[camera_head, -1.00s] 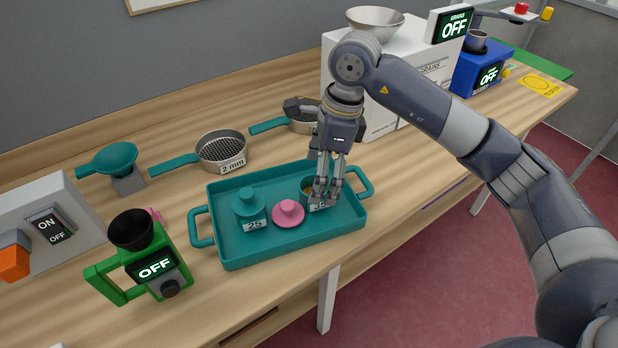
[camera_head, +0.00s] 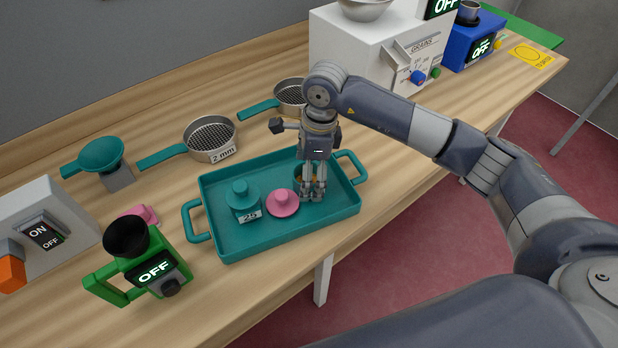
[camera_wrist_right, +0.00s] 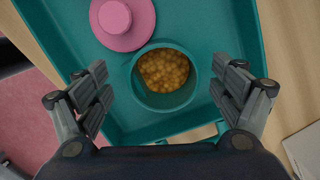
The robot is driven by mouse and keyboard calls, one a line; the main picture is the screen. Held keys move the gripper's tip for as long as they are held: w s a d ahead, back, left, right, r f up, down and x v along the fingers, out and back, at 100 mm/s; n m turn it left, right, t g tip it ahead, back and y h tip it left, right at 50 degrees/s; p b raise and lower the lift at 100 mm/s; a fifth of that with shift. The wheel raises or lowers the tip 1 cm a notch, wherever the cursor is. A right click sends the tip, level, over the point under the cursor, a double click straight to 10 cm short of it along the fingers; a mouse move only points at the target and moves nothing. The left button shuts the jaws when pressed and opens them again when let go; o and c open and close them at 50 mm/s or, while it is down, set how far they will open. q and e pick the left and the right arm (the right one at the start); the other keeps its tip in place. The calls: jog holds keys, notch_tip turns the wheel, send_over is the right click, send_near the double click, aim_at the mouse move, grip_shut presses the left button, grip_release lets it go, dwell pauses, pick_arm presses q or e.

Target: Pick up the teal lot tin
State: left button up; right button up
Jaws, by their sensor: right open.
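A teal, open-topped tin full of yellow-orange grains stands in the teal tray (camera_head: 240,247), near its right end. It shows between my fingers in the right wrist view (camera_wrist_right: 165,100); in the head view the fingers mostly hide it. My right gripper (camera_head: 313,196) points down at this tin, its fingers open on both sides with gaps to the tin wall. A second teal tin with a teal lid and a label reading 25 (camera_head: 242,200) stands at the tray's left. A pink knobbed lid (camera_head: 283,204) lies between the two tins. My left gripper is out of view.
Sieves (camera_head: 210,138) and a teal funnel (camera_head: 100,155) stand behind the tray. A green device reading OFF (camera_head: 150,265) is close to the tray's left. A white grain machine (camera_head: 360,55) and a blue device (camera_head: 477,40) stand at the back right.

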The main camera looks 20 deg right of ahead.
jog(key=shift+f, duration=0.8)
jog(key=shift+w+f, duration=0.1)
jog(key=shift+a, duration=0.1)
jog(key=shift+c, duration=0.6)
jog(key=c, duration=1)
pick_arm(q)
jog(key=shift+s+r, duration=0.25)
pick_arm(e)
jog(key=shift+c, duration=0.2)
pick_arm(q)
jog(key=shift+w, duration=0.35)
pick_arm(e)
jog(key=shift+r, duration=0.55)
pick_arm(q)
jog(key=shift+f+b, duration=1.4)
pick_arm(e)
notch_tip(320, 180, up, 9)
